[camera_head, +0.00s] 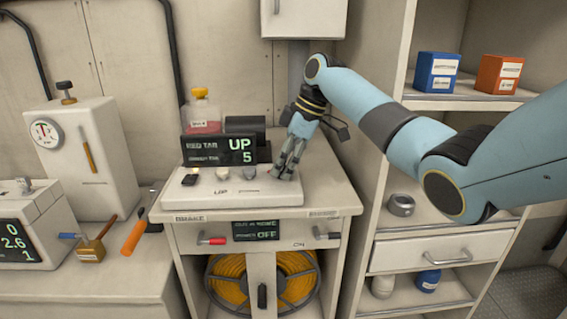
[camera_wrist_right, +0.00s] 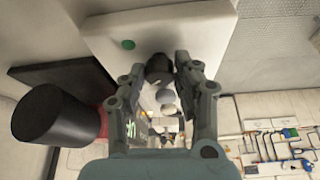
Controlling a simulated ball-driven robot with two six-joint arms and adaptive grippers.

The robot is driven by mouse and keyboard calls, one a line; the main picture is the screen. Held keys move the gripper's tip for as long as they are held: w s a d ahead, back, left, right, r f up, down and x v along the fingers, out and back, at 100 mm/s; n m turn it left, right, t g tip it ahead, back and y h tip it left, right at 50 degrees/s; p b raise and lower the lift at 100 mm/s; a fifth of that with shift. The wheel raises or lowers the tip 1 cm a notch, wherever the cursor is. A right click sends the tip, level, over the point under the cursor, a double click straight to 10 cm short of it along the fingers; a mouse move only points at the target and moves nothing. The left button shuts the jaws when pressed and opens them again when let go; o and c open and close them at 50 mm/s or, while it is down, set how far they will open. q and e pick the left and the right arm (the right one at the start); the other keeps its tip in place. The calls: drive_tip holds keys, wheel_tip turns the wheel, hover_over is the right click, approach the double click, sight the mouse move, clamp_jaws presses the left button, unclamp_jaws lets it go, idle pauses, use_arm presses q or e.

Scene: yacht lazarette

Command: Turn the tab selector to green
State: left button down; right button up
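My right gripper (camera_head: 283,174) points down at the right end of the pale control panel (camera_head: 230,198) on the cabinet top. In the right wrist view, its two fingers (camera_wrist_right: 158,80) stand apart on either side of a dark round knob (camera_wrist_right: 158,68), probably the tab selector. Small gaps seem to show beside the knob; contact is not clear. A green dot (camera_wrist_right: 127,44) lies on the panel near the knob. The gripper mostly hides the knob in the head view. The black display (camera_head: 220,150) reads "RED TAB UP" and 5. My left gripper is not in view.
Other panel controls (camera_head: 222,173) stand left of the gripper. Behind are a bottle with red liquid (camera_head: 201,112) and a dark cylinder (camera_head: 245,128). A shelf unit (camera_head: 398,165) stands close on the right. An orange-handled tool (camera_head: 134,236) lies at the left.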

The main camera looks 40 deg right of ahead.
clamp_jaws()
drive_tip(key=shift+r+m+p, duration=0.2)
drive_tip(key=shift+m+p, duration=0.2)
drive_tip(key=shift+p, duration=0.55)
drive_tip(key=m+p, duration=0.2)
drive_tip(key=p, duration=0.1)
drive_tip(key=m+t+h+p, duration=0.1)
drive_tip(key=m+p, duration=0.1)
drive_tip(key=p, duration=0.1)
drive_tip(key=m+h+p, duration=0.1)
drive_tip(key=m+p, duration=0.1)
drive_tip(key=p, duration=0.1)
drive_tip(key=shift+s+a+r+m+t, duration=0.1)
drive_tip(key=shift+s+a+m+t, duration=0.05)
drive_tip(key=shift+a+m+t, duration=0.2)
drive_tip(key=m+h+p, duration=0.1)
drive_tip(key=m+p, duration=0.1)
drive_tip(key=shift+m, duration=0.35)
drive_tip(key=m+h, duration=0.1)
drive_tip(key=m, duration=0.2)
drive_tip(key=m+h, duration=0.1)
drive_tip(key=m, duration=0.1)
drive_tip(key=shift+a+f+m+h, duration=0.1)
drive_tip(key=shift+f+m+h, duration=0.15)
drive_tip(key=shift+m+h, duration=0.05)
drive_tip(key=o, duration=0.6)
unclamp_jaws()
